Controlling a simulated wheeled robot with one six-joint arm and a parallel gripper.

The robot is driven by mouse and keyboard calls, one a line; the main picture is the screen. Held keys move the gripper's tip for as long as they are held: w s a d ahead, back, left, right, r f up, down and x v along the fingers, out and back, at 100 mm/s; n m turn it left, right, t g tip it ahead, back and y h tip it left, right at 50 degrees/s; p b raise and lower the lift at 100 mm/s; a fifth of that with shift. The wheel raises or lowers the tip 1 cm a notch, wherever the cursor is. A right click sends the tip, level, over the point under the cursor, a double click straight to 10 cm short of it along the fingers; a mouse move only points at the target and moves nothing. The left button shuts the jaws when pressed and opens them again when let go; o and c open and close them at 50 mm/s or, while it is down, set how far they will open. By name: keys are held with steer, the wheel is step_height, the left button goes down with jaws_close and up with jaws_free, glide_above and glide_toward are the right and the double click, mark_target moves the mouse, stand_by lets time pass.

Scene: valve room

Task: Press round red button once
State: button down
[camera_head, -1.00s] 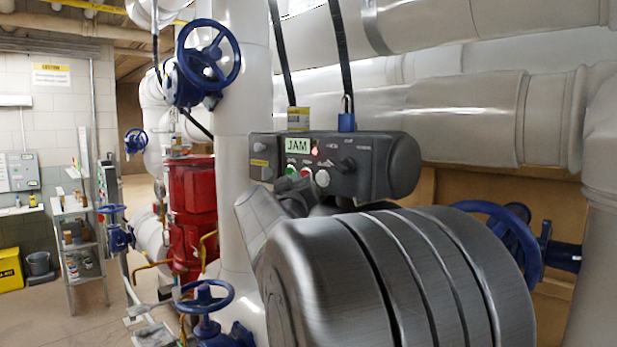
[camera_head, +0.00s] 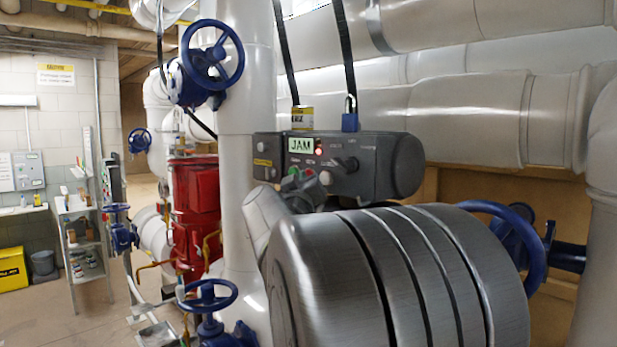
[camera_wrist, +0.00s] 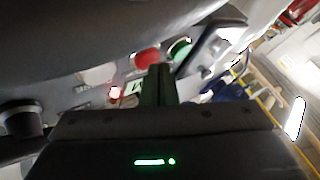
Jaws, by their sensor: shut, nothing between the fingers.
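The round red button (camera_wrist: 147,58) sits between a green button (camera_wrist: 180,48) and a pale knob (camera_wrist: 97,72) in the wrist view. In the head view the red button (camera_head: 308,172) is small and partly covered by my gripper, on the dark control box (camera_head: 385,165) with a lit "JAM" display (camera_head: 301,145). My gripper (camera_wrist: 160,70) is shut and empty. Its fingertips appear just beside the red button's lower right edge in the wrist view. I cannot tell whether they touch it.
A small red lamp (camera_head: 318,152) glows beside the display. A blue padlock (camera_head: 350,121) hangs above the box. A blue handwheel (camera_head: 210,55) and a white vertical pipe (camera_head: 246,150) stand left of the box. Thick pipes (camera_head: 465,115) run behind it.

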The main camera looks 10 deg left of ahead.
steer(key=shift+w+d, duration=0.1)
steer(key=shift+d, duration=0.1)
stand_by(0.9)
steer(key=shift+s+a+f+p, duration=0.2)
steer(key=shift+f+p, duration=0.05)
steer(key=shift+p, duration=0.15)
steer(key=shift+a, duration=0.1)
steer(key=s+a+p, duration=0.1)
steer(key=s, duration=0.1)
steer(key=s+a+p, duration=0.2)
steer(key=shift+a, duration=0.1)
stand_by(0.5)
steer(key=shift+w, duration=0.1)
stand_by(0.4)
